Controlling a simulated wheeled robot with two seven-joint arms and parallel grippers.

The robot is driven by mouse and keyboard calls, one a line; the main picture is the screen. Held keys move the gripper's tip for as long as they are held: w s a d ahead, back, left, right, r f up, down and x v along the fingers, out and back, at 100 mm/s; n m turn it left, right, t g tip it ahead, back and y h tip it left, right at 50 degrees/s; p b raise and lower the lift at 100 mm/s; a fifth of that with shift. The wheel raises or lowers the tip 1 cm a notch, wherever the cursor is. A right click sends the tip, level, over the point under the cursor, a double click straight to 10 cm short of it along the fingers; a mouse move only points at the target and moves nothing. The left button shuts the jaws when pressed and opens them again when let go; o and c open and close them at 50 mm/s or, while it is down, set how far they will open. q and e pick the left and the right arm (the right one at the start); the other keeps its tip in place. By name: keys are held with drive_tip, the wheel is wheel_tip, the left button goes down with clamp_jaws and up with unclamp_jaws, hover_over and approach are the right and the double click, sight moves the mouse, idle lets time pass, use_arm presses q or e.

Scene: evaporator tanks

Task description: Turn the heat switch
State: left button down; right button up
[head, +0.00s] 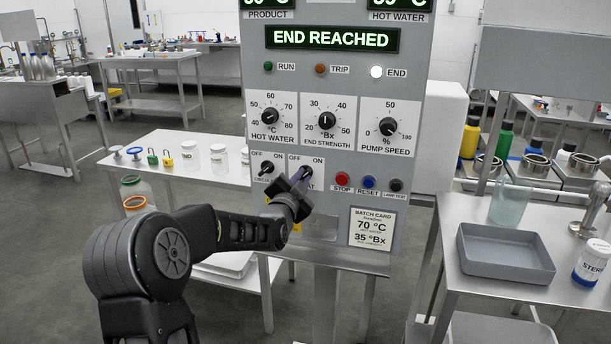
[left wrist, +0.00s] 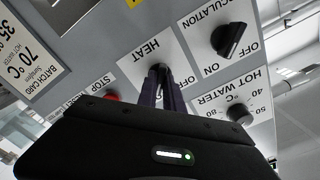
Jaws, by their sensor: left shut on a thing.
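The control panel (head: 340,200) stands in front of me. Its HEAT switch plate (head: 317,160) is at the lower middle, marked OFF and ON. My left gripper (head: 302,178) is at that plate, shut on the heat switch (left wrist: 160,68). The fingers hide most of the switch, so I cannot tell which way it points. The circulation switch (head: 266,168) sits just left of it and also shows in the left wrist view (left wrist: 231,40). My right gripper is in neither view.
Red stop (head: 342,179), blue reset (head: 368,182) and lamp test (head: 395,185) buttons lie right of the gripper. The display (head: 333,39) reads END REACHED and the END lamp (head: 376,72) is white. A grey tray (head: 505,252) stands on the right bench.

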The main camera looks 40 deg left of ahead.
use_arm(q)
drive_tip(key=shift+f+n+b, duration=0.2)
drive_tip(key=shift+n+b, duration=0.3)
drive_tip(key=shift+b, duration=0.25)
drive_tip(key=shift+n+b, duration=0.3)
drive_tip(key=shift+r, duration=0.2)
drive_tip(key=shift+n, duration=0.3)
drive_tip(key=shift+f+n+b, duration=0.2)
drive_tip(key=shift+n+b, duration=0.4)
drive_tip(key=shift+b, duration=0.4)
drive_tip(key=shift+r+n, duration=0.2)
drive_tip(key=shift+n, duration=0.2)
